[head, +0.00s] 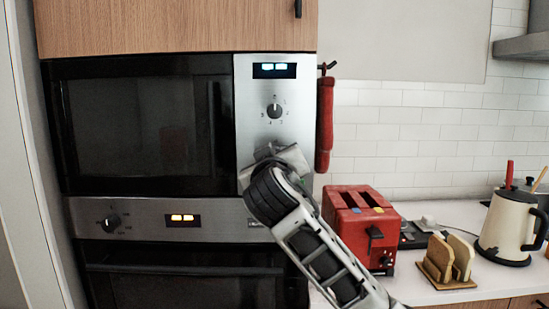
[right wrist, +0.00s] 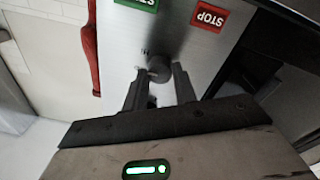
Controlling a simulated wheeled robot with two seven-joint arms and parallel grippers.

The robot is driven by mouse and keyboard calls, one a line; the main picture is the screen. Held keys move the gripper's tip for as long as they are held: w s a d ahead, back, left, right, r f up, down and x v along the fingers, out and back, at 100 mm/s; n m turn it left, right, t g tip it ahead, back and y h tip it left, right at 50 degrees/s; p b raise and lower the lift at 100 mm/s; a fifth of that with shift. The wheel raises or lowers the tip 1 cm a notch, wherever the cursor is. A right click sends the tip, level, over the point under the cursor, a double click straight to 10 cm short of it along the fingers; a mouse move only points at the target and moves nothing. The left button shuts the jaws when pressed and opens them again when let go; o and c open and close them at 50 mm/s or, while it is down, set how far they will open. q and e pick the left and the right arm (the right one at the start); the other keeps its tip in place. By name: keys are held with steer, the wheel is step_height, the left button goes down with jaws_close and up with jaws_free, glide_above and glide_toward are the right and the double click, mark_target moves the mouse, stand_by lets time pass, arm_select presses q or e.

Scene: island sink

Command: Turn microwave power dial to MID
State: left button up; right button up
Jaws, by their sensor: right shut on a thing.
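The built-in microwave (head: 140,125) has a steel control panel (head: 248,115) on its right side. An upper dial (head: 274,110) with numbers around it is uncovered under the display. My right gripper (head: 275,155) is at the lower part of this panel, and my arm hides what it holds in the head view. In the right wrist view my right gripper (right wrist: 160,78) has its two fingers closed on a dark round dial (right wrist: 159,67) on the panel. The dial's pointer and most of its markings cannot be read. My left gripper is not in view.
Green (right wrist: 137,4) and red STOP (right wrist: 209,15) buttons are on the panel near the held dial. A red toaster (head: 360,225), bread rack (head: 447,262) and kettle (head: 508,228) stand on the counter. An oven (head: 180,265) is below.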

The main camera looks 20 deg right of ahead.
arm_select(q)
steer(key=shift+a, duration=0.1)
arm_select(e)
steer(key=n, duration=0.5)
steer(key=shift+f+n, duration=0.1)
steer(key=shift+n, duration=0.3)
steer(key=o, duration=1)
steer(key=shift+c, duration=0.2)
arm_select(q)
steer(key=b, duration=0.1)
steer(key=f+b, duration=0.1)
steer(key=b, duration=0.1)
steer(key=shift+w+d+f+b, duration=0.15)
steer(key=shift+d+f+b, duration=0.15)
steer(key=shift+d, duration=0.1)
arm_select(e)
steer(key=v, duration=1.6)
steer(key=shift+d, duration=0.15)
